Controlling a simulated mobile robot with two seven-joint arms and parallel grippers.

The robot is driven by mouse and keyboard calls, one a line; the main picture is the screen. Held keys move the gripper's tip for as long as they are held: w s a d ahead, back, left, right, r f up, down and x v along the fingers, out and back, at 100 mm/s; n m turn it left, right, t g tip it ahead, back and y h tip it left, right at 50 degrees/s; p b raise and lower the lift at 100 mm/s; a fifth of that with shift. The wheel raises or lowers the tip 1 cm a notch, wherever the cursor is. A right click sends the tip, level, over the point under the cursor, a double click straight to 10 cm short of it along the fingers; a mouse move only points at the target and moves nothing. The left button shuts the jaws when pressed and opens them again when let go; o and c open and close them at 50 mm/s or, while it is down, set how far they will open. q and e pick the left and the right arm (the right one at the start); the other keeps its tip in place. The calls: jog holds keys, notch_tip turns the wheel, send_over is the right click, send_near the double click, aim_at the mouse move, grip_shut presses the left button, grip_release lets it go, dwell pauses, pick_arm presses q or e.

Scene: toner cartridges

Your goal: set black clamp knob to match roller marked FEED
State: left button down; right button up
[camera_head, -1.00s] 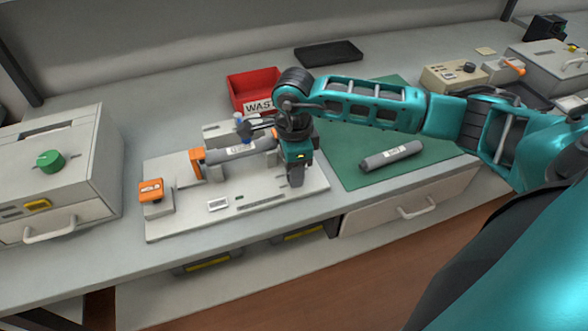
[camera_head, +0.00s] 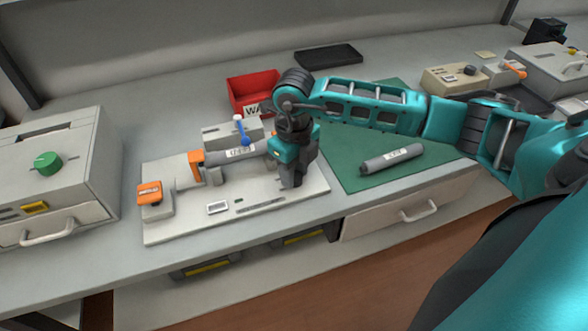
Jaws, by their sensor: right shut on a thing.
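My right gripper (camera_head: 292,182) points down at the right end of the light grey fixture plate (camera_head: 262,208). It is shut; the black clamp knob is hidden between or behind its fingers, so its setting cannot be read. A grey roller (camera_head: 222,158) with a white label lies in the fixture, its right end behind my gripper. Another grey labelled roller (camera_head: 390,157) lies on the green mat (camera_head: 345,175). Both labels are too small to read surely. My left gripper is not in view.
A blue-tipped lever (camera_head: 241,128) stands behind the fixture roller, and an orange knob (camera_head: 149,190) sits at the plate's left. A red waste bin (camera_head: 253,87) is behind. A machine with a green knob (camera_head: 47,163) stands left. The front table edge is clear.

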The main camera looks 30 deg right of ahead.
jog(key=shift+m, duration=2.2)
jog(key=o, duration=1)
jog(key=shift+o, duration=0.2)
notch_tip(320, 180, up, 13)
